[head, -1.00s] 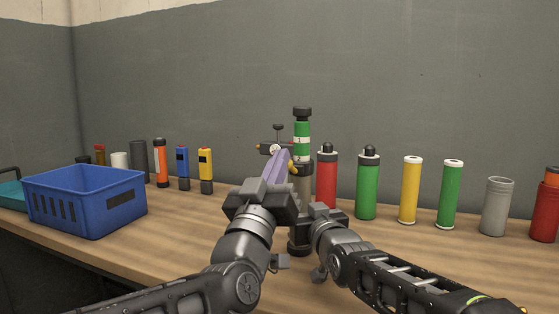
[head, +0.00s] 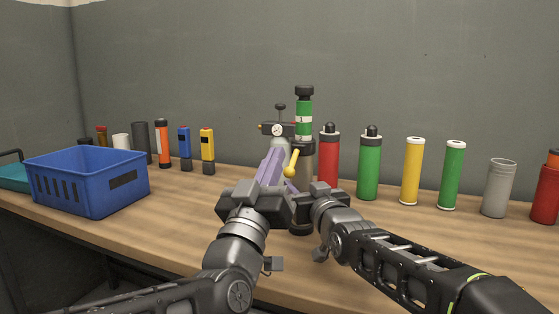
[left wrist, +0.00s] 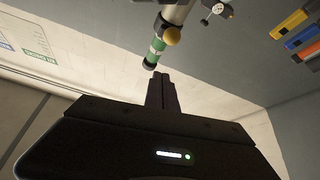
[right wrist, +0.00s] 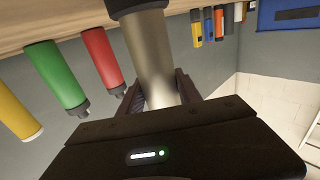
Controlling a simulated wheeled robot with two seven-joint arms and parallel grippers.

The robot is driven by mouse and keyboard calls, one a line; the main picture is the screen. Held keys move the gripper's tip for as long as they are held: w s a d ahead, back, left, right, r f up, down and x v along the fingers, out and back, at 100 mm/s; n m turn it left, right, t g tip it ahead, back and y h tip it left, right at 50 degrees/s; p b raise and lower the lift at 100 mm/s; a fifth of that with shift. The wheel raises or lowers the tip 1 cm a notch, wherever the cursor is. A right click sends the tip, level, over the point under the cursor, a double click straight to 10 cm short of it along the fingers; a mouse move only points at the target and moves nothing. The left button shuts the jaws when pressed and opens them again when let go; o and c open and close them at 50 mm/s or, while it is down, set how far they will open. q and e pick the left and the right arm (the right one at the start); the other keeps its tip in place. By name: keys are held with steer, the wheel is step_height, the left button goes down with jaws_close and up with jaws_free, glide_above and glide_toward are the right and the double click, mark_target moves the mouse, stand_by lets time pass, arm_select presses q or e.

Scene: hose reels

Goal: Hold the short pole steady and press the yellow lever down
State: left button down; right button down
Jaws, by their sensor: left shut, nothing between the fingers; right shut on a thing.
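The short pole (head: 302,152) stands upright on the bench, with a grey metal middle, a green and white upper part and a black cap. Its yellow lever (head: 292,160) slants along the pole's left side, with a round knob. The knob also shows in the left wrist view (left wrist: 172,36). My left gripper (head: 275,152) is shut and empty, its purple fingers just left of the lever. A small gap shows between them.
A gauge fitting (head: 277,130) juts left from the pole. A red bottle (head: 328,165) and a green bottle (head: 369,170) stand close on the right, with several cylinders beyond. A blue crate (head: 85,185) is at left. The bench front is clear.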

steer(key=shift+s, duration=0.1)
arm_select(q)
step_height(320, 180, down, 10)
steer(key=shift+s+r, duration=0.2)
steer(key=shift+s, duration=0.1)
steer(key=shift+s, duration=0.1)
stand_by(0.3)
steer(key=shift+s+a, duration=0.35)
steer(key=shift+s, duration=0.55)
steer(key=shift+s+a, duration=0.3)
steer(key=shift+s, duration=0.65)
steer(key=shift+s+a, duration=0.35)
steer(key=shift+s, duration=0.55)
arm_select(e)
steer(key=c, duration=0.7)
jaws_free()
steer(key=shift+c, duration=0.2)
